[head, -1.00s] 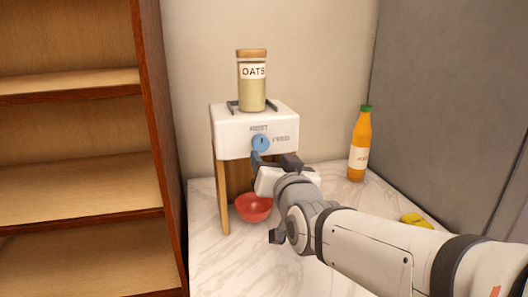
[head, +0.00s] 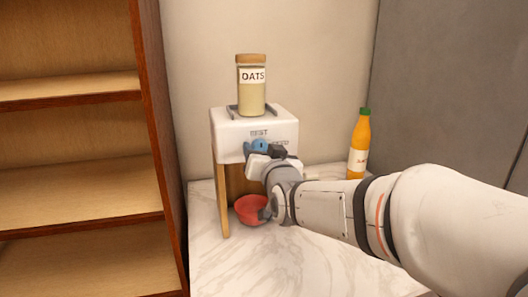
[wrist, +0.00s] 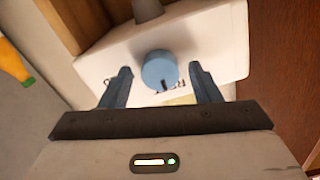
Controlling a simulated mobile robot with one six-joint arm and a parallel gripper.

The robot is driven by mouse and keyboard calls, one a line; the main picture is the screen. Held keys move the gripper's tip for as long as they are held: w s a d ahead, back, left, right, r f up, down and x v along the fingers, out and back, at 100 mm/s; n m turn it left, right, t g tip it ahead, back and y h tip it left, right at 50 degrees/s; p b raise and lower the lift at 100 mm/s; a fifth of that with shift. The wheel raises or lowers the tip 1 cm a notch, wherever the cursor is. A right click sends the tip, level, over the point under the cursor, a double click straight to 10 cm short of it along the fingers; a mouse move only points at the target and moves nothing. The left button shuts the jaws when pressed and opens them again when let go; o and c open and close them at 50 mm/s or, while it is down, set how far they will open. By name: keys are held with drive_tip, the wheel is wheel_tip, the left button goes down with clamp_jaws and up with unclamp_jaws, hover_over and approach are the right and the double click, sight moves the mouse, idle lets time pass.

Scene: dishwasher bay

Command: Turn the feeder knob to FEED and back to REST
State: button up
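The feeder is a white box (head: 228,137) on a wooden stand, with REST above its knob and FEED to the right. The blue round knob (head: 261,146) is on its front, partly covered by my gripper (head: 265,152). In the wrist view the knob (wrist: 155,66) sits between the two spread dark fingers of my gripper (wrist: 161,75), with a gap on each side. The knob's dark mark points toward the partly hidden REST lettering. A jar labelled OATS (head: 252,92) stands on top. A red bowl (head: 248,209) sits under the feeder, partly hidden by my wrist.
A wooden shelf unit (head: 148,130) stands close on the left. An orange bottle with a green cap (head: 359,140) stands to the right near the wall. The marble counter (head: 240,270) is clear in front of the bowl.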

drive_tip(key=c, duration=0.9)
drive_tip(key=shift+c, duration=0.2)
drive_tip(key=shift+f+b, duration=0.15)
drive_tip(key=shift+b, duration=0.4)
drive_tip(key=m+b, duration=1.6)
drive_tip(key=m, duration=0.1)
drive_tip(key=shift+m+b, duration=0.35)
drive_tip(key=shift+m, duration=0.05)
drive_tip(key=o, duration=1)
